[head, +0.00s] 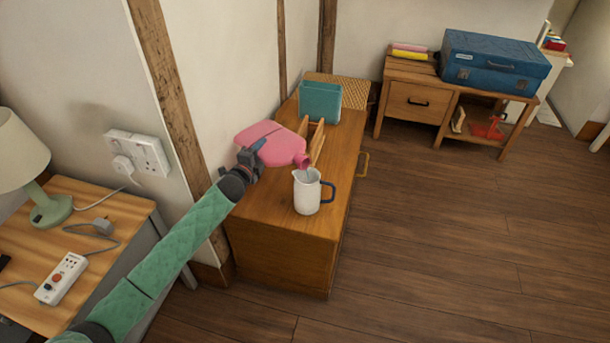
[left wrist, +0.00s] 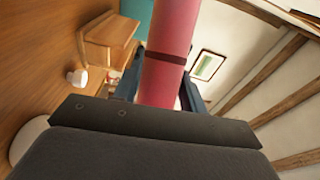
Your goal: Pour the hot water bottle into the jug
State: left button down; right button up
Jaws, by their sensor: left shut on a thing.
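The pink hot water bottle (head: 272,143) is tilted, with its neck pointing right and down, in the head view. Its mouth is just above the white jug (head: 307,190), near the rim. A pale streak seems to show between mouth and jug, too small to be sure. The jug stands upright on the wooden chest, its blue handle on the right. My left gripper (head: 251,156) is shut on the bottle's side. In the left wrist view the bottle (left wrist: 167,55) sits between the fingers (left wrist: 162,92). My right gripper is not in view.
The wooden chest (head: 283,245) also carries a teal box (head: 320,103) and a wooden rack (head: 316,142) behind the jug. A bedside table at the left holds a lamp (head: 40,170) and a remote-like power strip (head: 62,278). A blue suitcase (head: 493,62) lies on a far desk. Floor at right is clear.

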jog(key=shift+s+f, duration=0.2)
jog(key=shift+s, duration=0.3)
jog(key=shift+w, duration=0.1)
pick_arm(q)
jog(key=shift+r, duration=0.15)
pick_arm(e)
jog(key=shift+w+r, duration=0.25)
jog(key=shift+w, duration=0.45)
